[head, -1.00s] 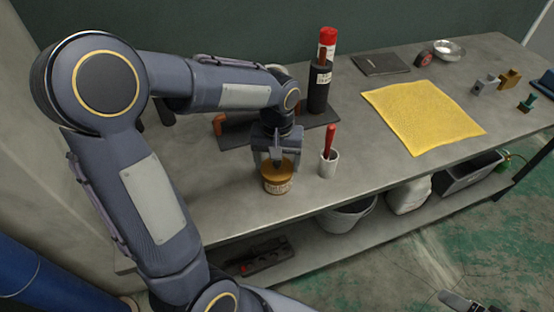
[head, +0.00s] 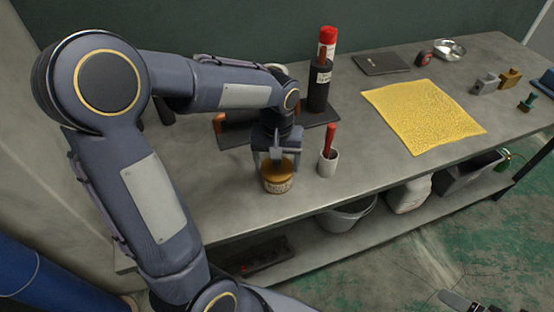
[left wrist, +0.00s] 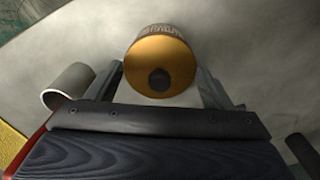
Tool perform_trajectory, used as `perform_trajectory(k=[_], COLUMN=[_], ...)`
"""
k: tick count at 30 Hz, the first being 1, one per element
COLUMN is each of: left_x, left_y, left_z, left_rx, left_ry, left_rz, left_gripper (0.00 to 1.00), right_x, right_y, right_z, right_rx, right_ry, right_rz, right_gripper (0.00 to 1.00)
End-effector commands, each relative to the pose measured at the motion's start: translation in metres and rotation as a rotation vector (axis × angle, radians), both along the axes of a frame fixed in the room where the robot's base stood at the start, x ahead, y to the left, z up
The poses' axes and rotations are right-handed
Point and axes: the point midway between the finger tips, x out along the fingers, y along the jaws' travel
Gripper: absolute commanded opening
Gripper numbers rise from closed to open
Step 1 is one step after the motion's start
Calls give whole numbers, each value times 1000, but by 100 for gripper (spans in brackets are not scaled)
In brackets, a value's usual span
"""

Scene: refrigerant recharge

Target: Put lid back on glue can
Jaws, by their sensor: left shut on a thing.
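The glue can (head: 278,186), amber with a pale label, stands upright near the table's front edge. Its round golden-orange lid (left wrist: 178,62) with a dark knob shows in the left wrist view, lined up over the can, whose label (left wrist: 157,31) shows past the rim. My left gripper (head: 277,160) points down over the can and is shut on the lid, one finger at either side. I cannot tell if the lid is fully seated. A dark part at the bottom right edge of the head view looks like my right gripper (head: 462,303), mostly cut off.
A pale cup (head: 328,163) holding a red-handled tool (head: 330,138) stands close right of the can. A yellow cloth (head: 422,115) lies right. Bare table lies between cup and cloth.

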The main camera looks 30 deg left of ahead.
Motion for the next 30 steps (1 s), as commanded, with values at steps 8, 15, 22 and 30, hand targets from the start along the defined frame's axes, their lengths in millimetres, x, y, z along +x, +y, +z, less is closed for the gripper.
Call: perform_trajectory(k=[8,15,22,30], left_x=[0,0,0,0], left_y=[0,0,0,0], left_z=[0,0,0,3], left_rx=[0,0,0,0], left_ry=[0,0,0,0], left_rz=[0,0,-1,0], left_gripper=[51,100,100,100], right_x=[0,0,0,0], right_y=[0,0,0,0], right_z=[0,0,0,3], right_rx=[0,0,0,0], right_ry=[0,0,0,0], right_rz=[0,0,0,0], right_gripper=[97,97,97,97])
